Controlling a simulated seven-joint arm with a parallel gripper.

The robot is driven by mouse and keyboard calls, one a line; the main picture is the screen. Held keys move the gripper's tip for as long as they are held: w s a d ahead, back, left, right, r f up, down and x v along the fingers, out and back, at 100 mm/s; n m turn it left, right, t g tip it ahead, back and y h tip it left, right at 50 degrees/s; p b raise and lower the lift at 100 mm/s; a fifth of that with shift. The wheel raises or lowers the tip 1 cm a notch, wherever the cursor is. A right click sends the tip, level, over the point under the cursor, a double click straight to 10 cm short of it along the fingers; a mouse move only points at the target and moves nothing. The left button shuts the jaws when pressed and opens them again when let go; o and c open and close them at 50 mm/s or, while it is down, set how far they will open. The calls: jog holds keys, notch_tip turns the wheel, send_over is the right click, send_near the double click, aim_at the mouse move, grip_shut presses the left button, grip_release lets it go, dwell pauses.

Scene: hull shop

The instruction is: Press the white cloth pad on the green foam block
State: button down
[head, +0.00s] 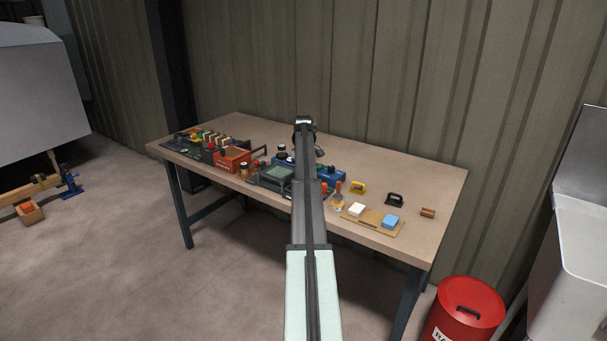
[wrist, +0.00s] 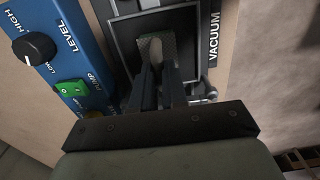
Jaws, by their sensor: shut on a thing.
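In the wrist view my gripper (wrist: 158,72) points down over a dark framed unit marked VACUUM. Its fingers are shut on a small beige-grey piece (wrist: 153,48), whose full shape they hide; I cannot tell if it is the white cloth pad. The piece is over a dull green textured patch (wrist: 172,42) inside the dark frame; whether they touch is unclear, and whether the patch is the green foam block is too. My arm hides the fingertips there.
The blue unit (wrist: 62,60) with a black knob and green switch stands close left of my gripper. A red bin (head: 465,315) stands at right.

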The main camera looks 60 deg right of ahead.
jog(key=shift+r, duration=0.15)
jog(key=shift+r, duration=3.35)
